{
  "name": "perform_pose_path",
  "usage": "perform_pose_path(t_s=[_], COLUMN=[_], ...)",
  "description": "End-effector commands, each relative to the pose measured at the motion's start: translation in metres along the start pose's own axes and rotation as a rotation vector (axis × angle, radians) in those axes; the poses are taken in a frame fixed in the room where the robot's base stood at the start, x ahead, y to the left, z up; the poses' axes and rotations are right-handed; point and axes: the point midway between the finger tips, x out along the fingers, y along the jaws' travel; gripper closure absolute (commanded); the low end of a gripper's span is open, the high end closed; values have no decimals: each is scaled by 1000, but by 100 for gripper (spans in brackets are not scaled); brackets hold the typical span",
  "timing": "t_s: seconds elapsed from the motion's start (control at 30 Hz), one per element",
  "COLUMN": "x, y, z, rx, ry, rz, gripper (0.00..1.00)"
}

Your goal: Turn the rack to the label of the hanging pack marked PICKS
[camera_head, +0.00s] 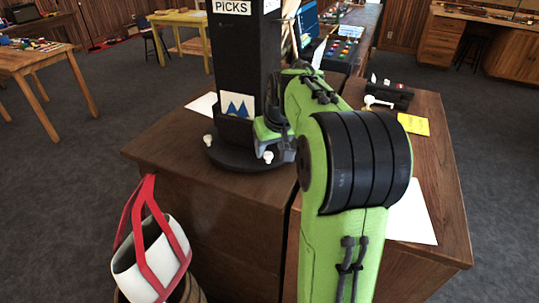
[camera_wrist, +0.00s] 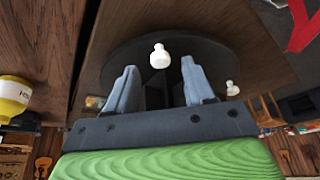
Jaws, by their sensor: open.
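The rack (camera_head: 239,55) is a black upright column on a round black base (camera_head: 240,158), standing on a brown wooden counter. A white label reading PICKS (camera_head: 232,7) is on its face at the top edge of the head view; the rack's top is cut off. White knobs (camera_head: 268,157) (camera_head: 208,139) stand up from the base rim. My gripper (camera_head: 268,133) is at the rack's right side, low by the base. In the wrist view my gripper (camera_wrist: 160,72) is open, with one knob (camera_wrist: 160,56) between and just beyond its fingertips. Contact cannot be told.
A white card with a blue emblem (camera_head: 237,106) is low on the column. A white bag with red straps (camera_head: 150,255) is at the counter's front left. A yellow note (camera_head: 413,124) and a black item (camera_head: 388,93) lie at right. The counter left of the base is mostly clear.

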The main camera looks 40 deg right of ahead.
Motion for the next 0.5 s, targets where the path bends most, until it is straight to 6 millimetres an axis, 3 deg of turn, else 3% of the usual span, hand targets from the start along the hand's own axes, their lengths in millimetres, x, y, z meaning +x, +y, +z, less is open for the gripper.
perform_pose_path(t_s=[0.17,0.43,0.5], x=[24,27,27], y=[0,0,0], z=[0,0,0], rx=[0,-1,-1], ry=[0,1,1], rz=[0,0,0], gripper=[47,47,55])
